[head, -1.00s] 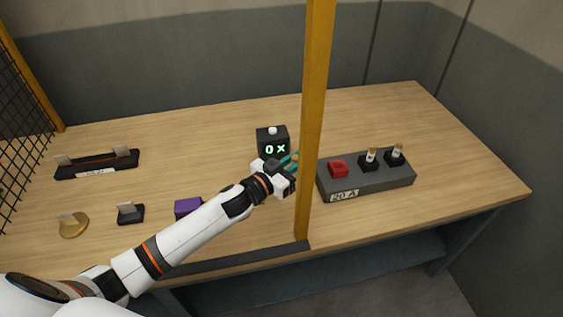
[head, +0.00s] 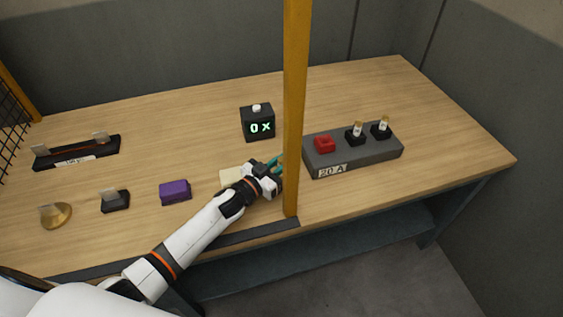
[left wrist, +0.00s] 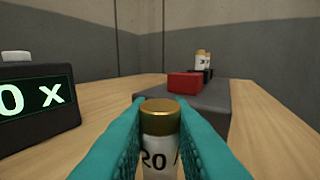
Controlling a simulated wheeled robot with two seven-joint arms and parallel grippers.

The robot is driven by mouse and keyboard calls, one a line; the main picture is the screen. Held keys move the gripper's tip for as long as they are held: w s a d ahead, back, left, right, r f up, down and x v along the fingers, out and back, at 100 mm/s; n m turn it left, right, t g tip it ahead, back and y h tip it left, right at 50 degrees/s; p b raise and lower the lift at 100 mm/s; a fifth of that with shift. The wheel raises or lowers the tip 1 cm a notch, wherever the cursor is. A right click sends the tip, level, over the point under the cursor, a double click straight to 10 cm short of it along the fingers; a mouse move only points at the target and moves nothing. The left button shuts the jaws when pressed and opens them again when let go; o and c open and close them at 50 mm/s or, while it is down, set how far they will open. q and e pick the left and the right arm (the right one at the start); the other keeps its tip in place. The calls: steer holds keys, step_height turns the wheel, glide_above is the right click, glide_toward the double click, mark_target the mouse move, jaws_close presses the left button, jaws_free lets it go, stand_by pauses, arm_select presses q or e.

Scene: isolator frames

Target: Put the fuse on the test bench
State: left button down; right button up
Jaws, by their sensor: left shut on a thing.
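My left gripper (head: 280,162) is shut on a fuse (left wrist: 160,135) with a gold cap and a white body with dark lettering. The fuse stands upright between the teal fingers in the left wrist view; its lower end is out of frame. In the head view the gripper is partly behind the yellow post, left of a grey block (head: 385,156) labelled 20 A. My right gripper is not in view. I cannot tell which item is the test bench.
A yellow post (head: 295,105) rises at the table's front edge. A black display box (head: 258,123) reads 0 X. A cream block (head: 231,178), a purple block (head: 175,191), a black clip (head: 115,202), a brass disc (head: 56,217) and a long black holder (head: 77,153) lie leftward.

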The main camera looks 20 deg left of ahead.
arm_select(q)
steer(key=shift+f, duration=0.2)
steer(key=c, duration=1.3)
jaws_free()
steer(key=shift+r, duration=0.1)
steer(key=shift+r, duration=0.15)
steer(key=v, duration=1.2)
